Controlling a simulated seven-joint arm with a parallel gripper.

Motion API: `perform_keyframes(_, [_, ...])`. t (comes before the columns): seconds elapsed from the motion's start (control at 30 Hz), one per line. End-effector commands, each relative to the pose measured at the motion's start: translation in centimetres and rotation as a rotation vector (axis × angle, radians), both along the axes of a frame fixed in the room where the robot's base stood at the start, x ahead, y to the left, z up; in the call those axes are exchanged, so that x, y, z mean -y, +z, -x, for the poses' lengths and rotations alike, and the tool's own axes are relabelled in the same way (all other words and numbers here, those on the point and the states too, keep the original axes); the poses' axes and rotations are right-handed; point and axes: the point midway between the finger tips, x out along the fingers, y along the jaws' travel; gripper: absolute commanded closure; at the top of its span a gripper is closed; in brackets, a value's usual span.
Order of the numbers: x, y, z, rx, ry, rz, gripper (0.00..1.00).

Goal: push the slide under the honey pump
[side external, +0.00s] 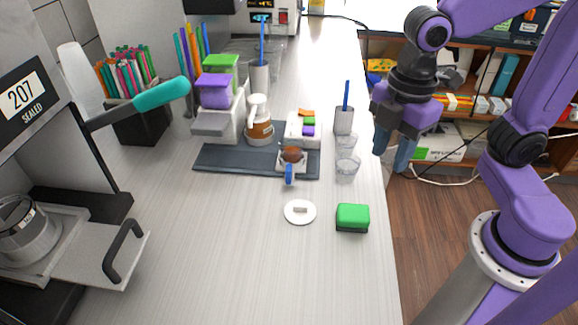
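The honey pump (260,125) is an amber bottle with a white pump top, standing on a dark mat (220,160). A small light carriage with a blue handle (289,175) sits at the mat's front edge, right of and nearer than the pump, with something brown in it; it may be the slide. The sealer at left also has a flat sliding tray (85,252) with a black handle, extending out of it. My gripper (390,158) hangs above the counter's right edge, right of the clear cups, with its blue fingers apart and nothing between them.
Clear cups (347,166) and a grey holder (344,120) stand between my gripper and the mat. A green sponge (352,215) and a white lid (300,211) lie in front. The sealer's teal lever (160,94) reaches rightward.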

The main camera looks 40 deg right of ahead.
Motion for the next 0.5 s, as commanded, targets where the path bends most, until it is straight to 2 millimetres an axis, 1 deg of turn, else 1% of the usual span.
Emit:
perform_keyframes(0.03, [-1.3, 0.7, -1.7, 0.001, 0.072, 0.002, 0.61])
perform_keyframes(0.2, [-4.6, 2.9, -6.6, 0.001, 0.336, 0.011, 0.61])
perform_keyframes(0.3, [-6.2, 4.0, -9.5, 0.001, 0.490, 0.016, 0.61])
perform_keyframes(0.4, [-7.5, 5.0, -12.1, -0.001, 0.629, 0.018, 0.61])
perform_keyframes(0.5, [-8.4, 5.7, -14.0, -0.003, 0.740, 0.021, 0.61])
